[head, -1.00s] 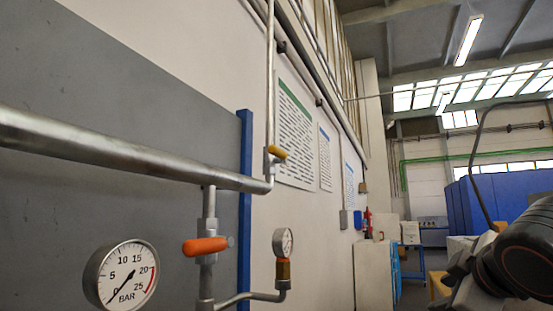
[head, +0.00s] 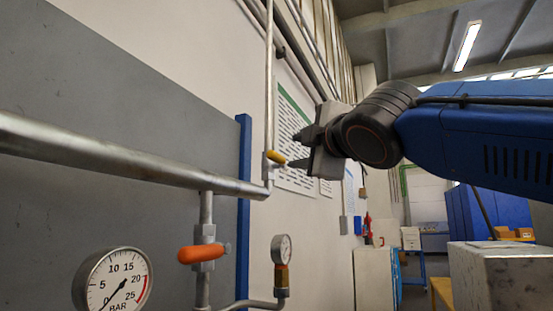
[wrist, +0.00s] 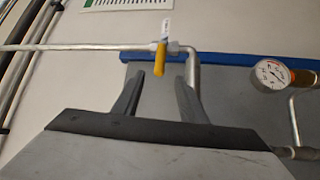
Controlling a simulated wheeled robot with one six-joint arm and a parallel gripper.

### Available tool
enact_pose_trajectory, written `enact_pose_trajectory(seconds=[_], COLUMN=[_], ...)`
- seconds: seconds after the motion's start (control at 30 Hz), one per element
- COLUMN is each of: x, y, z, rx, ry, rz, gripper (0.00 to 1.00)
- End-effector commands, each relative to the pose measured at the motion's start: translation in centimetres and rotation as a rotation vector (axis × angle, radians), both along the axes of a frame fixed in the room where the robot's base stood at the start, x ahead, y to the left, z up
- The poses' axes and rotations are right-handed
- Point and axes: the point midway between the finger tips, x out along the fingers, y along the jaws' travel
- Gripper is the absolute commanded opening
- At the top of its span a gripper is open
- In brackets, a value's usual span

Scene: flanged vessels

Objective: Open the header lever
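A small yellow lever (head: 276,157) sits on a valve on the thin vertical pipe, just above the end of the thick header pipe (head: 120,160). A larger orange lever (head: 203,253) sits on the pipe below the header.
A large pressure gauge (head: 113,282) and a smaller gauge (head: 282,249) stand low by the pipes. A blue upright (head: 243,205) and wall posters (head: 292,125) are behind the pipes. A grey-topped block (head: 500,280) stands at lower right.

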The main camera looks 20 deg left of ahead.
Motion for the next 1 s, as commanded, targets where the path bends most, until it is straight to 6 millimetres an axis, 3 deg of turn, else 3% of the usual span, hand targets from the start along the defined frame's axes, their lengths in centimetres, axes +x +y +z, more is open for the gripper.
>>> enact_pose_trajectory(seconds=[0.6, 1.0], x=[7.5, 11.0], y=[6.2, 9.1], z=[1.2, 1.9], rx=[0.0, 0.001], ry=[0.003, 0.002], rz=[-0.003, -0.002], gripper=[0.39, 0.39])
